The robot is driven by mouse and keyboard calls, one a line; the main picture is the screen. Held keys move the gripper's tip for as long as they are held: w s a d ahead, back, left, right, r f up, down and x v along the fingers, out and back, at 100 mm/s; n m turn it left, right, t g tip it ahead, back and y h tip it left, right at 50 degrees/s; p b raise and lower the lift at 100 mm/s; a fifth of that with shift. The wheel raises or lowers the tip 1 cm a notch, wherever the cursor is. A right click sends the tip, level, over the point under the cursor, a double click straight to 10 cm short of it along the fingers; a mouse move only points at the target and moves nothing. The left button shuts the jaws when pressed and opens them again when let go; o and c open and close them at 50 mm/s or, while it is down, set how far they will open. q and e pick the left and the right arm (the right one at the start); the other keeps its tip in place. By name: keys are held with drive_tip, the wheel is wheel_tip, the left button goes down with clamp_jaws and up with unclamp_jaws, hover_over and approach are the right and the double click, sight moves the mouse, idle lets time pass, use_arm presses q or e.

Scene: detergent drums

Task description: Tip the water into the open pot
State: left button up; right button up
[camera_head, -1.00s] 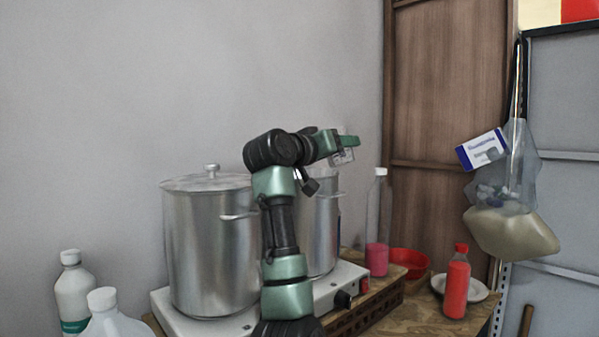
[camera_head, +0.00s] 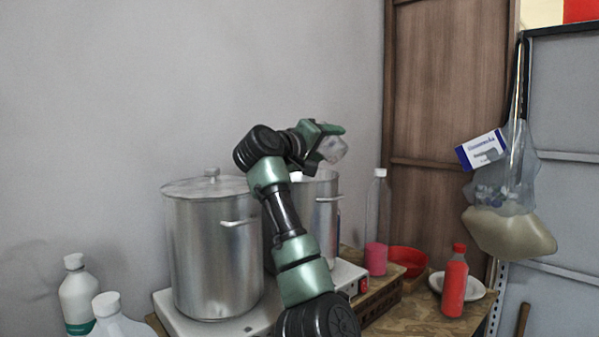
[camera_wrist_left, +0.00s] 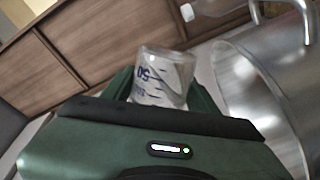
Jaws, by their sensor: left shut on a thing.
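My left gripper (camera_head: 326,142) is shut on a small clear beaker (camera_head: 333,150) with blue markings. The beaker also shows between the fingers in the left wrist view (camera_wrist_left: 163,78). It looks tilted in the head view; I cannot tell how much water is in it. The open steel pot (camera_head: 323,205) stands behind my arm on a white hot plate, partly hidden by the arm. The beaker is above the pot's right rim in the picture. The pot's shiny wall (camera_wrist_left: 255,95) fills the right side of the left wrist view. My right gripper is not in view.
A large lidded pot (camera_head: 212,250) stands left of the open pot. A tall bottle with pink liquid (camera_head: 376,255), a red bowl (camera_head: 408,258) and a red bottle (camera_head: 455,285) stand to the right. White jugs (camera_head: 78,298) are at the lower left.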

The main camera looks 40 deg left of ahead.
use_arm(q)
drive_tip(key=shift+r, duration=0.2)
drive_tip(key=shift+f+n, duration=0.35)
drive_tip(key=shift+n, duration=0.65)
drive_tip(key=shift+a+f+n+p, duration=0.2)
drive_tip(key=shift+f+n+p, duration=0.25)
drive_tip(key=shift+n, duration=0.45)
drive_tip(key=shift+s+a+r+n+p, duration=0.1)
drive_tip(key=shift+a+r+n+p, duration=0.15)
drive_tip(key=shift+a+n+p, duration=0.25)
drive_tip(key=shift+a+r+n+p, duration=0.2)
drive_tip(key=shift+a+n+p, duration=0.2)
drive_tip(key=shift+p, duration=0.15)
drive_tip(key=shift+d+f, duration=0.1)
drive_tip(key=shift+f, duration=0.1)
idle(0.5)
drive_tip(key=shift+f+n, duration=0.25)
drive_tip(key=shift+n, duration=0.55)
